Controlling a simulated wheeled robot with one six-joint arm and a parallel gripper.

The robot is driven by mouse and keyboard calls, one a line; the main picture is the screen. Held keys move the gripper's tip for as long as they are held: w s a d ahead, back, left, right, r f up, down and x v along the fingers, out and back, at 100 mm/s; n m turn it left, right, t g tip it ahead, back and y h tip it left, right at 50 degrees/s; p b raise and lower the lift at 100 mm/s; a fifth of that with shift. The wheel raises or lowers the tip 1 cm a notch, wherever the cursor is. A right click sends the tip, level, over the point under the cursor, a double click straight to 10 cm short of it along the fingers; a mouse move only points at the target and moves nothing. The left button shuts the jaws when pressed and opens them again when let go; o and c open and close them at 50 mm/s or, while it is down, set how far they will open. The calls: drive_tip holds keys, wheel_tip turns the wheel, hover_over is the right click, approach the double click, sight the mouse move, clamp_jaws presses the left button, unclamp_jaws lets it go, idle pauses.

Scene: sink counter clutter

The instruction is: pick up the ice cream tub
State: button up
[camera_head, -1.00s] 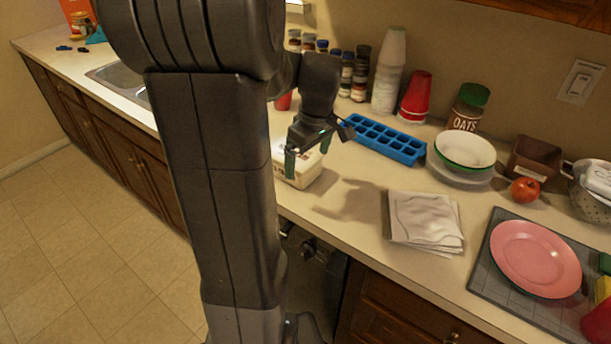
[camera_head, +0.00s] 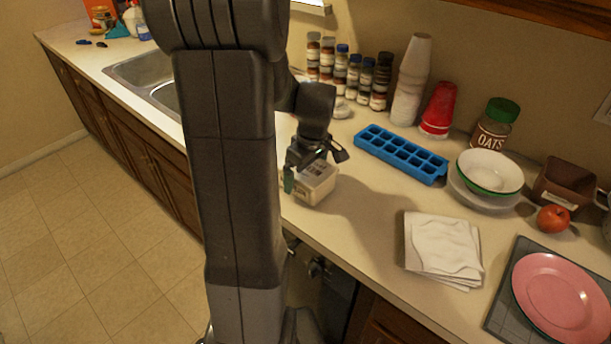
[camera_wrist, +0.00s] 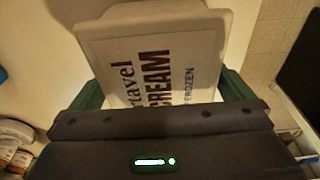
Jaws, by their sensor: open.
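The ice cream tub (camera_head: 319,182) is a pale box with a printed lid, standing on the counter near its front edge, partly hidden by my gripper. In the wrist view its lid (camera_wrist: 150,65) fills the upper middle, with the words "CREAM" and "FROZEN" readable. My gripper (camera_head: 307,166) is at the tub, its green-tipped fingers apart. In the wrist view the fingers of my gripper (camera_wrist: 162,86) show at the left and right of the tub's near part, with nothing clamped. Whether either finger touches the tub I cannot tell.
A blue ice tray (camera_head: 400,153) lies right of the tub, with folded white cloths (camera_head: 442,248) nearer the front. Spice jars (camera_head: 341,72), stacked white cups (camera_head: 409,85) and red cups (camera_head: 438,110) stand behind. The sink (camera_head: 150,78) is at the left.

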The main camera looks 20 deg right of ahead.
drive_tip(key=c, duration=1.1)
drive_tip(key=shift+r, duration=0.1)
